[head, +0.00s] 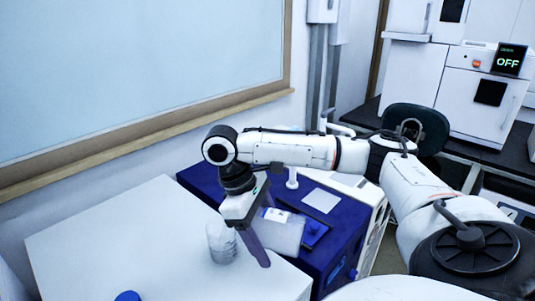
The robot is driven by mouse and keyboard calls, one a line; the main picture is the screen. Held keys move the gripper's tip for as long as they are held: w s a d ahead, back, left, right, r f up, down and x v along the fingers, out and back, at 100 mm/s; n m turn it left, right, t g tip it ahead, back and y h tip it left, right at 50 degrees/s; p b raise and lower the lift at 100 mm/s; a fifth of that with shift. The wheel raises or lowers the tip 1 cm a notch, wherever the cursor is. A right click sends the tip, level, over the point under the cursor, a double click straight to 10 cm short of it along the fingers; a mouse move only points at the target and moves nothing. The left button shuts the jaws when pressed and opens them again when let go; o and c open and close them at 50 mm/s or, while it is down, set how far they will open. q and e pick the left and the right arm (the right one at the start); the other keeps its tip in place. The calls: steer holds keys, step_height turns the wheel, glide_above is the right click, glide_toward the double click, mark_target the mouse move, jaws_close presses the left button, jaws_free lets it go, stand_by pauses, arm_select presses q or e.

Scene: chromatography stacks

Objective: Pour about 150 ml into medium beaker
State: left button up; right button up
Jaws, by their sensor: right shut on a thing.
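My right gripper (258,248) reaches in from the right, over the right part of the white table. It is shut on a clear container (287,234) with a white label, which looks tipped well over. The container's left end is hidden behind the gripper's dark finger. A clear beaker (221,243) stands upright on the white table, just left of the finger. The liquid level in either vessel is too faint to tell. My left gripper is out of view.
The white table (110,245) is mostly clear, with a blue round object (127,296) at its front edge. A dark blue cabinet (345,215) behind holds a white square (321,201) and a blue item (314,231). A wall board (140,60) rises behind.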

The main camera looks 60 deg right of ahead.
steer(key=shift+w+f+t+b, duration=0.15)
steer(key=shift+f+t+b, duration=0.25)
steer(key=shift+f+t, duration=0.45)
steer(key=shift+w+t+y, duration=0.25)
steer(key=shift+t+y, duration=0.15)
steer(key=shift+t, duration=0.45)
steer(key=shift+w+a+t+y+b, duration=0.1)
steer(key=shift+w+t+y+b, duration=0.2)
steer(key=shift+t+b, duration=0.55)
steer(key=shift+w+r+t, duration=0.1)
steer(key=shift+r+t, duration=0.05)
steer(key=shift+t, duration=0.1)
steer(key=shift+w+a+r, duration=0.1)
steer(key=shift+w+a, duration=0.05)
